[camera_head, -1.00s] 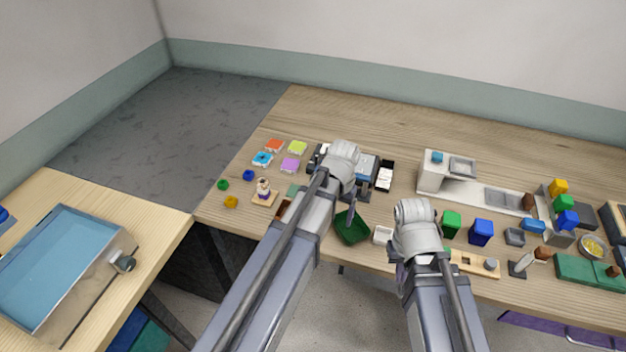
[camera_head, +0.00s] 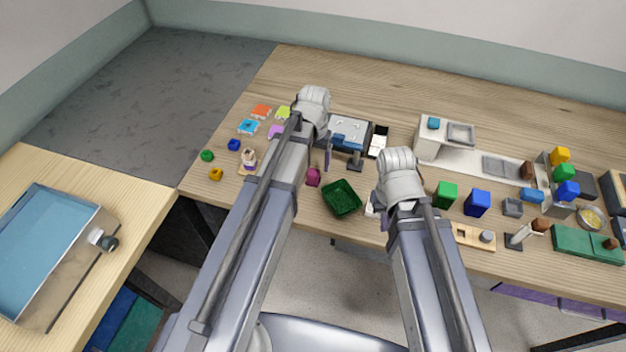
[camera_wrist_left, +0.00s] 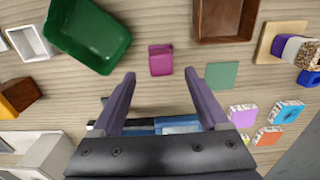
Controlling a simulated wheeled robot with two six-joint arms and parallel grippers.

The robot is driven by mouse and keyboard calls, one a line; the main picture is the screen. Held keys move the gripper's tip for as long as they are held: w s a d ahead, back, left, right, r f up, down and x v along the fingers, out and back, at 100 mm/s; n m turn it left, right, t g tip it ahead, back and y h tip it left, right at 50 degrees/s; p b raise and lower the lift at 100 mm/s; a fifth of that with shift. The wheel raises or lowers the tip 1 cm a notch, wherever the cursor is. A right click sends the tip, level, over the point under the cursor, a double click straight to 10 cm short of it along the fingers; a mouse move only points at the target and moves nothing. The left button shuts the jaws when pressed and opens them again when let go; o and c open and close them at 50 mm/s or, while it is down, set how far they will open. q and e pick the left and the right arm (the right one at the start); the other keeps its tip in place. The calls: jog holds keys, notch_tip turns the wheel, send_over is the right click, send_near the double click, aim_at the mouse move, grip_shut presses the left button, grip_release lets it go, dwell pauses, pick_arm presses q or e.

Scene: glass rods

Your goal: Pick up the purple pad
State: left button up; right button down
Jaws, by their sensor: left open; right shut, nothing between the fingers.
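The purple pad (camera_head: 275,131) lies on the table among a small group of coloured pads, partly hidden by my left arm in the head view. In the left wrist view the purple pad (camera_wrist_left: 243,115) lies flat to the right of my left gripper's fingers. My left gripper (camera_wrist_left: 160,82) is open and empty, with bare table between its fingertips. In the head view my left gripper (camera_head: 326,153) is to the right of the pad, mostly hidden by its own wrist. My right gripper (camera_head: 388,207) is shut and empty, largely hidden behind its wrist.
Orange (camera_head: 262,112), blue (camera_head: 248,127) and yellow-green (camera_head: 284,112) pads surround the purple one. A magenta block (camera_wrist_left: 160,60), green tray (camera_wrist_left: 88,32), teal square (camera_wrist_left: 222,75) and brown box (camera_wrist_left: 225,20) lie near the left gripper. The table's back strip is clear.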

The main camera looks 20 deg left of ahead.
aim_at(313, 172)
pick_arm(q)
jog(key=shift+s+a+f+b, duration=0.15)
jog(key=shift+f+b, duration=2.5)
pick_arm(e)
jog(key=shift+f, duration=2.65)
pick_arm(q)
jog(key=shift+r, duration=0.1)
pick_arm(e)
jog(key=shift+r, duration=0.1)
pick_arm(q)
grip_shut()
